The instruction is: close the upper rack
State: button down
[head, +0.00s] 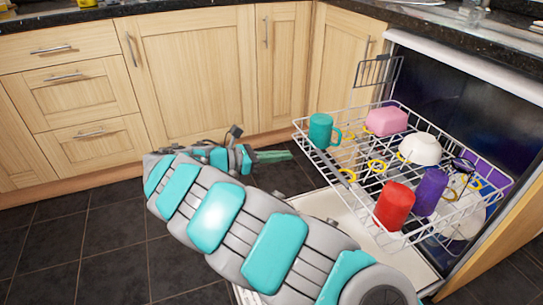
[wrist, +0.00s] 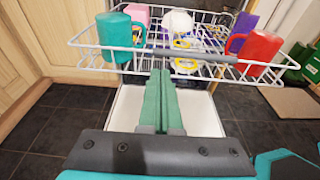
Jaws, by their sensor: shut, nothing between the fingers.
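The upper rack (head: 352,184) of the dishwasher is pulled out over the lowered door (head: 345,215). It is a white wire rack holding a teal mug (head: 321,130), a pink item (head: 386,121), a white bowl (head: 420,149), a red cup (head: 394,205) and a purple cup (head: 430,191). My gripper (head: 290,155) is shut and empty, in front of the rack and to its left in the head view. In the wrist view, the green fingers (wrist: 160,75) point toward the middle of the rack's front edge (wrist: 185,63). I cannot tell whether they touch it.
Wooden cabinets and drawers (head: 90,95) line the wall behind my arm, under a dark granite counter (head: 130,10). The dark tiled floor (head: 75,250) is clear at left. A green object (wrist: 305,65) stands at right in the wrist view.

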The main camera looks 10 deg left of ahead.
aim_at(429, 123)
jog(key=x, duration=0.8)
jog(key=shift+d, duration=0.15)
jog(key=r+p+x, duration=0.1)
jog(key=r+x, duration=0.2)
jog(key=x, duration=1.1)
jog(key=d+r+p+x, duration=0.1)
jog(key=r+x, duration=0.2)
jog(key=x, duration=1.2)
jog(key=r+p+x, duration=0.1)
jog(key=r+x, duration=0.2)
jog(key=x, duration=1.2)
jog(key=shift+w+d+f+p, duration=0.1)
jog(key=shift+w+d+p, duration=0.3)
jog(key=shift+w+d, duration=0.1)
jog(key=shift+d, duration=0.2)
jog(key=shift+a, duration=0.1)
